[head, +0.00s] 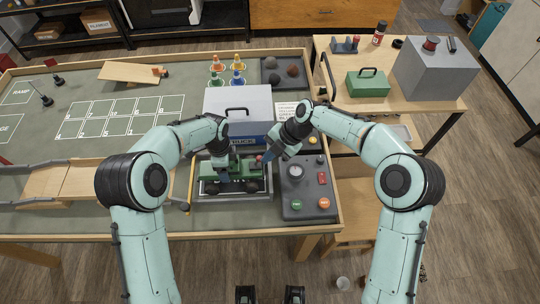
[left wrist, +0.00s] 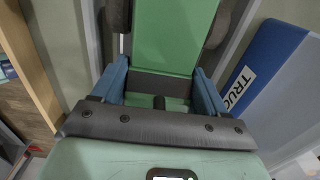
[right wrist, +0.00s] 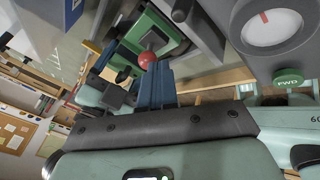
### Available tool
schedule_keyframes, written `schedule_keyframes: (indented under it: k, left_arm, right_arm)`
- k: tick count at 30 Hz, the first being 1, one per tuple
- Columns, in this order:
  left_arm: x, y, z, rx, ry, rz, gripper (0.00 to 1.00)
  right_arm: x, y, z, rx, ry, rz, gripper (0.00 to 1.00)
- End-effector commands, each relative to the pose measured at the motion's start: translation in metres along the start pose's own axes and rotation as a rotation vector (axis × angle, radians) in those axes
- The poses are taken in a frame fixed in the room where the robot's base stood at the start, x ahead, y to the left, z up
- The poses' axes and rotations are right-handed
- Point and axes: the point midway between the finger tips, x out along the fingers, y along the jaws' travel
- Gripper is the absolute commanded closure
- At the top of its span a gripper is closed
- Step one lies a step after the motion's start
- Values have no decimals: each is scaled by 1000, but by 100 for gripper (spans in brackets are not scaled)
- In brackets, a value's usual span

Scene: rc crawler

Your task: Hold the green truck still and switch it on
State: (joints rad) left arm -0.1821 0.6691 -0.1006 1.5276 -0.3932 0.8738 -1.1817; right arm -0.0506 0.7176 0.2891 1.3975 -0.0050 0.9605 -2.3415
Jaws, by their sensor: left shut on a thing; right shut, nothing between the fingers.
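The green truck (head: 243,169) sits in a grey tray (head: 235,197) at the front middle of the bench. My left gripper (head: 223,174) is shut on the truck; in the left wrist view its blue fingers lie on either side of the green body (left wrist: 175,35). A red knob (right wrist: 147,60) stands on the truck's right end, also small in the head view (head: 259,158). My right gripper (right wrist: 155,75) is shut and empty, its fingertips right beside the red knob. I cannot tell whether they touch it. The arms and fingers hide parts of the truck.
A grey control panel (head: 308,209) with a dial, a red switch and coloured buttons stands right of the tray. A grey box (head: 238,101) with a handle and a blue TRUCK sign (left wrist: 266,70) is behind the truck. A wooden ramp (head: 62,181) lies at left.

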Motion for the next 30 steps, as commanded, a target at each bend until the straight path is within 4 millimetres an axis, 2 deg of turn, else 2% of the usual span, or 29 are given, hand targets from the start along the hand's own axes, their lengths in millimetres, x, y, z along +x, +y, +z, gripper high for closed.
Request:
schedule_keyframes:
  k: [5, 18, 30]
  left_arm:
    - [1, 1, 0, 0, 0, 3, 82]
    - [2, 1, 0, 0, 0, 3, 82]
    - [2, 1, 0, 0, 0, 4, 82]
  right_arm:
    - [1, 7, -6, -3, -3, -5, 100]
    - [10, 32, -25, 6, -140, -184, 100]
    - [17, 40, -30, 15, -169, -217, 100]
